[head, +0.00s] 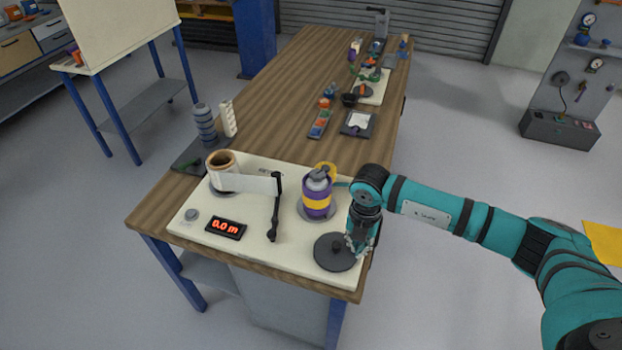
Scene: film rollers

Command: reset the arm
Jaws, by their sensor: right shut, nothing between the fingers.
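My right arm, teal and dark grey, reaches in from the right. Its gripper (357,246) points down, shut and empty, just over the right edge of a dark round disc (334,252); I cannot tell whether it touches the disc. The disc is at the front right of a cream panel (262,251) on the wooden table. A purple and yellow roller (317,195) stands upright behind the disc, left of the gripper. A film roll (222,168) stands at the panel's back left, with a pale strip running to a black lever arm (274,207). My left gripper is not in view.
A display (226,228) reading 0.0 m and a round knob (191,215) sit at the panel's front left. Grey stacked rings (204,124) stand behind. Small trays and tools lie further along the table (290,90). Floor right of the table is clear.

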